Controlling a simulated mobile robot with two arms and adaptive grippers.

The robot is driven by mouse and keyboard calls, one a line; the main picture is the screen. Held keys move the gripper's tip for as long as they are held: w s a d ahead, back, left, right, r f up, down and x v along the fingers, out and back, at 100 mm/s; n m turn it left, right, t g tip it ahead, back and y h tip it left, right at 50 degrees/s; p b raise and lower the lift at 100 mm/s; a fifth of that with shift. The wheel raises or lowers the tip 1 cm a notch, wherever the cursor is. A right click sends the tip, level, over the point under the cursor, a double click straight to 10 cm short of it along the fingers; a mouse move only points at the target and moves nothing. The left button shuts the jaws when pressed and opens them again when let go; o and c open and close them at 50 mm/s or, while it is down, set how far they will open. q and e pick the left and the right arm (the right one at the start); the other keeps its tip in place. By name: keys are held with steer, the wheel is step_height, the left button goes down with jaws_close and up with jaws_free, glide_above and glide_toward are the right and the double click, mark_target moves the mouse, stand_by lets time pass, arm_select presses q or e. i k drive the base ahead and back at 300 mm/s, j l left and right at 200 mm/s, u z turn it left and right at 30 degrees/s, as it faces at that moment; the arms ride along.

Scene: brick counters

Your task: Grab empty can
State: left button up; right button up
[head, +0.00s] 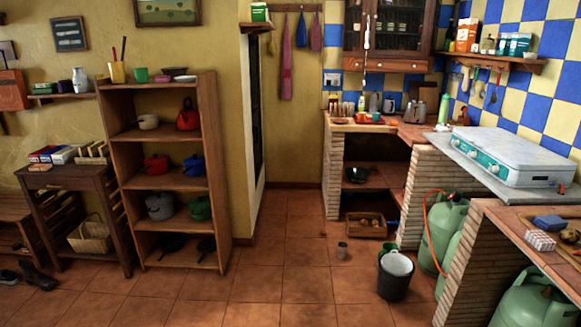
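Neither of my grippers is in view.
Open floor (280,285) lies in front. A wooden shelf with pots (106,130) stands left. Brick counters (468,245) line the right, with green gas bottles (447,230) beneath.

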mark_target(343, 249)
steer(key=i+j+u, duration=0.15)
steer(key=i, duration=1.9)
